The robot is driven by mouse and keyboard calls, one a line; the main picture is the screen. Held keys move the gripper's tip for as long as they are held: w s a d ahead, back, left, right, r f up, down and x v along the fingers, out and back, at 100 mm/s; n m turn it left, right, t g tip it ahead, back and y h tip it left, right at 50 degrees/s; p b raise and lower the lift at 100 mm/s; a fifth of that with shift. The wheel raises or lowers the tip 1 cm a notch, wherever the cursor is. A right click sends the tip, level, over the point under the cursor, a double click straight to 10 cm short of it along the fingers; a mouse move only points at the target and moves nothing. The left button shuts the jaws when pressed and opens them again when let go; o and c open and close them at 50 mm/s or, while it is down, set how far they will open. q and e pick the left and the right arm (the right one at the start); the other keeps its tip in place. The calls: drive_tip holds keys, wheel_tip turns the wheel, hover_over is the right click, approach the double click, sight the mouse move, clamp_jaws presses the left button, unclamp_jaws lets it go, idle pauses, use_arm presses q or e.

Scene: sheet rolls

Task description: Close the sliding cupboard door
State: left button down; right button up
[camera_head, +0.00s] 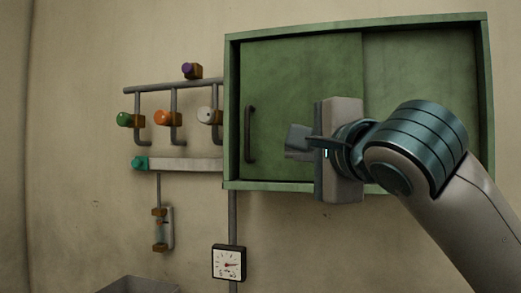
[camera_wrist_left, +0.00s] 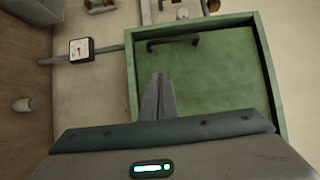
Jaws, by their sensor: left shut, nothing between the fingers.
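A green wall cupboard (camera_head: 355,27) hangs on the wall in the head view. Its flat green sliding door (camera_head: 295,75) covers the left part, with an upright dark handle (camera_head: 250,134) near its left edge. To the right, past an upright edge, is a paler green surface (camera_head: 420,75); I cannot tell whether it is another panel or the back. My left gripper (camera_head: 291,151) is shut and empty, in front of the door and right of the handle. The left wrist view shows the closed fingers (camera_wrist_left: 159,85) over the door (camera_wrist_left: 225,75), apart from the handle (camera_wrist_left: 173,42). My right gripper is out of view.
Left of the cupboard are pipes (camera_head: 155,88) with coloured valve knobs, close to its side. A square gauge (camera_head: 229,263) hangs below on a pipe. A grey bin (camera_head: 137,285) shows at the bottom. The wall left of the pipes is bare.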

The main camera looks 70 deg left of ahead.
use_arm(q)
drive_tip(key=p, duration=0.4)
approach(259, 151)
drive_tip(key=shift+s+a+p, duration=0.45)
drive_tip(key=shift+a+p, duration=0.2)
drive_tip(key=shift+a, duration=0.25)
drive_tip(key=shift+s+a+p, duration=0.45)
drive_tip(key=shift+a+p, duration=0.15)
drive_tip(key=shift+a, duration=0.3)
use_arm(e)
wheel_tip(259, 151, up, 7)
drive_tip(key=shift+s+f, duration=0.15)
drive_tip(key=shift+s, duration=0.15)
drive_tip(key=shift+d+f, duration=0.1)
